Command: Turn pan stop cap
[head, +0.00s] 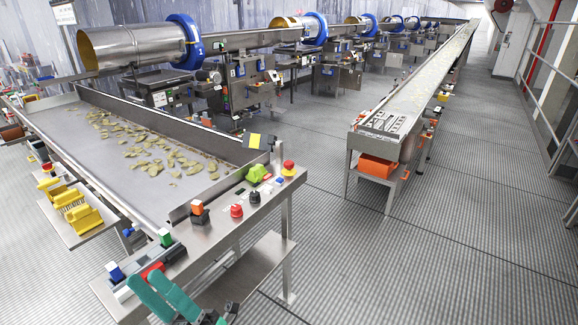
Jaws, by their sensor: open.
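The long metal pan (75,135) with several yellowish chips in it fills the left side. Along its near rail (215,232) stand several small controls. A bright red mushroom-shaped cap (288,165) sits upright at the rail's right end.
A black-and-yellow plate (259,141) and a lime-green block (257,173) are close to the bright red cap. A long conveyor (420,90) runs back at right. The floor (440,250) between and in front is clear.

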